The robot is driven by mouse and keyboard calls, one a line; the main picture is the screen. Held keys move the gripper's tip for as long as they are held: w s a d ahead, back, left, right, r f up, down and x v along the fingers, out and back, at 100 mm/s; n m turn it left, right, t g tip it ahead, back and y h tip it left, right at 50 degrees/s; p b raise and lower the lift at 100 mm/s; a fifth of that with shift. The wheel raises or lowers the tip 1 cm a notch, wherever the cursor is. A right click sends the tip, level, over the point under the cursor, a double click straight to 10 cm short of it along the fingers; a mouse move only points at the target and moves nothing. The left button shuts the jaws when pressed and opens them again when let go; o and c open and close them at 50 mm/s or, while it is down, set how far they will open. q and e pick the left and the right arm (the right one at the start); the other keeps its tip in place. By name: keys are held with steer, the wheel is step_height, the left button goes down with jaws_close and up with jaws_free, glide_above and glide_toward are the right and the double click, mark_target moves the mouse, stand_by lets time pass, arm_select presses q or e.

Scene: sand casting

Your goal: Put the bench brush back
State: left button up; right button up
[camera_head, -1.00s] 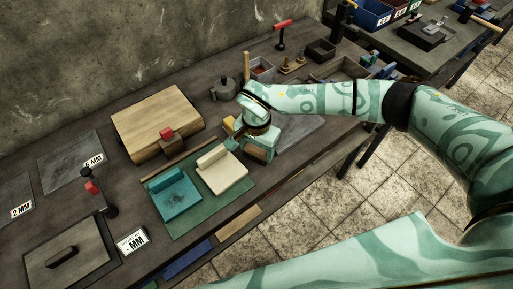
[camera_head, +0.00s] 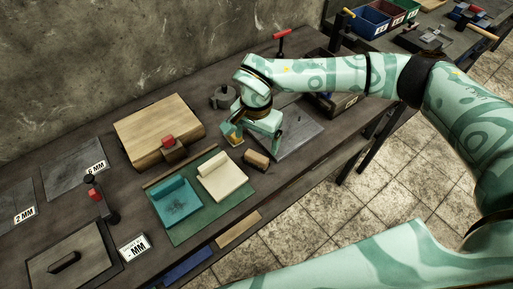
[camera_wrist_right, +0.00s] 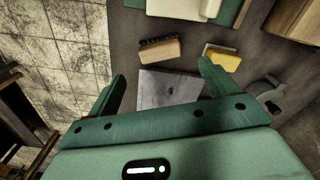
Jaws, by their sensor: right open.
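The bench brush (camera_head: 256,160), a wooden block with dark bristles, lies on the bench between the green mat and the grey plate. It also shows in the right wrist view (camera_wrist_right: 160,51), beyond the fingertips, bristles along its far side. My right gripper (camera_head: 254,138) is open and empty, above and just behind the brush, apart from it. Its two spread fingers show in the right wrist view (camera_wrist_right: 162,74). My left gripper is not in view.
A yellow block (camera_head: 233,139) lies close behind the brush, beside a finger. The grey plate (camera_head: 297,134) is to the right. The green mat (camera_head: 205,226) holds teal and cream pieces to the left. A grey pot (camera_head: 221,97) stands behind. The bench front edge is near.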

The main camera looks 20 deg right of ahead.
steer(key=shift+r, duration=1.6)
